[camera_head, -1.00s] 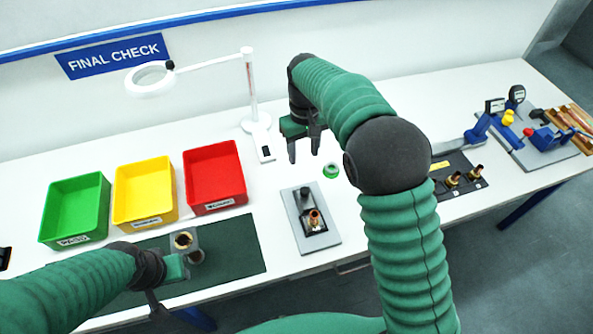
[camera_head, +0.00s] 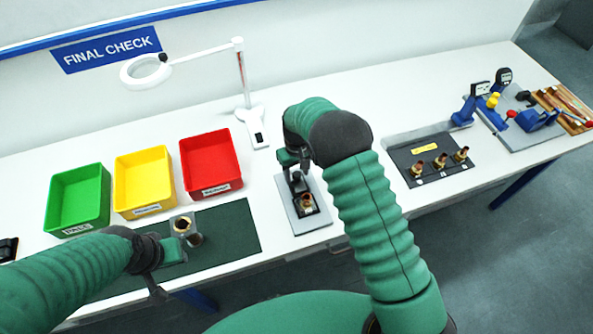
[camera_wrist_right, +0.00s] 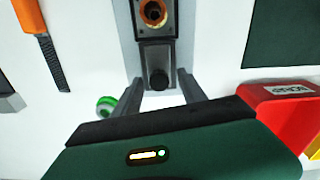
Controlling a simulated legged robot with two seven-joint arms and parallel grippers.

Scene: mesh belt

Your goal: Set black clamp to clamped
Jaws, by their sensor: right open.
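The black clamp (camera_head: 297,184) is on a grey plate (camera_head: 322,213) in the middle of the table, behind a brass fitting (camera_head: 306,202). My right gripper (camera_head: 294,166) is over the clamp's rear end. Its two fingers (camera_wrist_right: 161,92) are apart, one on each side of the knob; I cannot tell whether they touch it. My left gripper (camera_head: 164,272) is beside a grey block with a brass ring (camera_head: 183,226); its fingers are partly hidden.
Green (camera_head: 78,222), yellow (camera_head: 146,207) and red (camera_head: 211,187) bins stand at the left. A magnifier lamp (camera_head: 250,112) stands behind. A green ring (camera_wrist_right: 106,106) and an orange-handled file (camera_wrist_right: 50,55) lie near the plate. Several fittings stand on a dark tray (camera_head: 410,153).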

